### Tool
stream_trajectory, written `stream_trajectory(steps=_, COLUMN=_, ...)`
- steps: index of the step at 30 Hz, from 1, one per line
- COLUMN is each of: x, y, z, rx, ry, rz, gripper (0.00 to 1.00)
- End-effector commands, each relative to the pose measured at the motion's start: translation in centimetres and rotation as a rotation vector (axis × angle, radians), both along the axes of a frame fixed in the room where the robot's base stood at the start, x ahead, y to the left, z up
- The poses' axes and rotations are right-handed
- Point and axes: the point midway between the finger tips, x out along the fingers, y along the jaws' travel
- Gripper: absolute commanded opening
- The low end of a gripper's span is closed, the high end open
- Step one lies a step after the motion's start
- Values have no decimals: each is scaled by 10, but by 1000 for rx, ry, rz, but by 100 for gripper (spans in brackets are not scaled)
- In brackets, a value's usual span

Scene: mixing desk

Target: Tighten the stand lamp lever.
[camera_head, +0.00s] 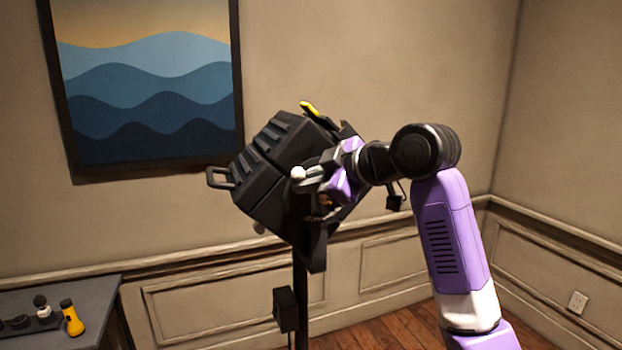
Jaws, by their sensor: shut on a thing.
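The stand lamp (265,175) is a bulky black head, tilted, on a thin dark pole (301,310) in the middle of the view. My gripper (318,186) reaches in from the right and is shut at the lamp's near right side, by its dark bracket (317,245). A small white knob (298,173) shows right at the fingers and looks like the end of the lever. The rest of the lever is hidden by my gripper, so the exact hold on it is hard to see.
A yellow-tipped part (310,109) sticks up from the lamp's top, and a black handle (217,178) juts out left. A dark box (285,309) hangs on the pole. A grey desk (75,290) with a yellow flashlight (72,318) stands at lower left. A framed picture (145,85) hangs behind.

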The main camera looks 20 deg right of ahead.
Motion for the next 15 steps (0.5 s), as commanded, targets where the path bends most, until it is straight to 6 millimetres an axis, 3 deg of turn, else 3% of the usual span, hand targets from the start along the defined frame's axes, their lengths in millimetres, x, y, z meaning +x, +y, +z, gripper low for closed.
stream_trajectory(steps=1, x=0, y=4, z=6, rx=-46, ry=-15, rz=3, gripper=0)
stream_trajectory(steps=15, x=0, y=16, z=-13, rx=-443, ry=-16, rz=5, gripper=0)
